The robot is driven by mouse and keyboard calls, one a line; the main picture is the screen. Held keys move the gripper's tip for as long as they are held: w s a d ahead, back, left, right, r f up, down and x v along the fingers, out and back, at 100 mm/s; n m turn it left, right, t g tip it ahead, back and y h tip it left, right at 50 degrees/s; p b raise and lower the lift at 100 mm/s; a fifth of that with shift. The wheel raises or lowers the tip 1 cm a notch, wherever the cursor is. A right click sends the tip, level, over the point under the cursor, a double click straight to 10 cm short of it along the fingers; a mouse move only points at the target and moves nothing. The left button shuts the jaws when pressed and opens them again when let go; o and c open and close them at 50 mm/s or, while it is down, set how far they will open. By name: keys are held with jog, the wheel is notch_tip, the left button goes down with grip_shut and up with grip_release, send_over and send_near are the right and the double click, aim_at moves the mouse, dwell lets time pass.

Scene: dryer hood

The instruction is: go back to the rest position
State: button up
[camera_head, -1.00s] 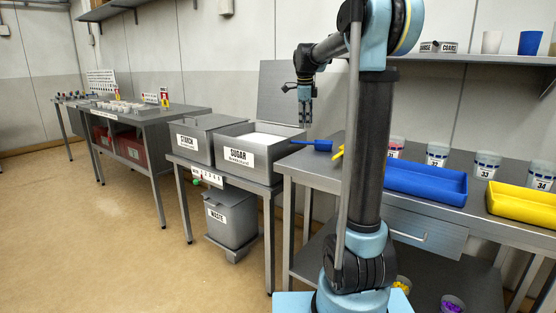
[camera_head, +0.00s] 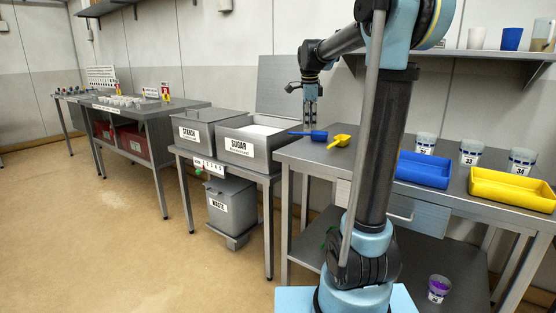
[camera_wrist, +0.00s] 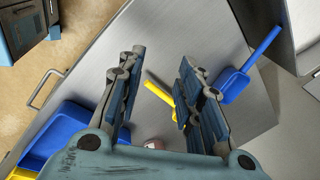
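My gripper (camera_head: 310,112) hangs above the left end of the steel worktable (camera_head: 293,153), fingers pointing down. In the wrist view my gripper (camera_wrist: 160,72) has its two fingers apart, with nothing between them. Below it a blue scoop (camera_head: 318,136) and a yellow scoop (camera_head: 341,141) lie on the worktable. In the wrist view the blue scoop (camera_wrist: 234,86) is right of the fingers. The yellow scoop (camera_wrist: 158,92) shows between them, partly hidden by the right finger.
The open sugar bin (camera_head: 245,148) and starch bin (camera_head: 190,133) stand left of the worktable. A blue tray (camera_head: 424,182), a yellow tray (camera_head: 510,202) and numbered cups (camera_head: 471,158) are at right. A wall shelf (camera_head: 480,52) is behind my arm. The floor at left is clear.

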jog(key=s+d+f+n, duration=0.2)
jog(key=s+f+n, duration=0.3)
jog(key=s, duration=0.6)
jog(key=s+d+f+n, duration=0.3)
jog(key=s+f+n, duration=0.2)
jog(key=s, duration=0.6)
jog(key=s+d+f+n, duration=0.1)
jog(key=s+f+n, duration=0.7)
jog(key=s+f, duration=0.7)
jog(key=shift+n+y, duration=0.3)
jog(key=shift+s+d, duration=0.15)
jog(key=shift+d, duration=0.05)
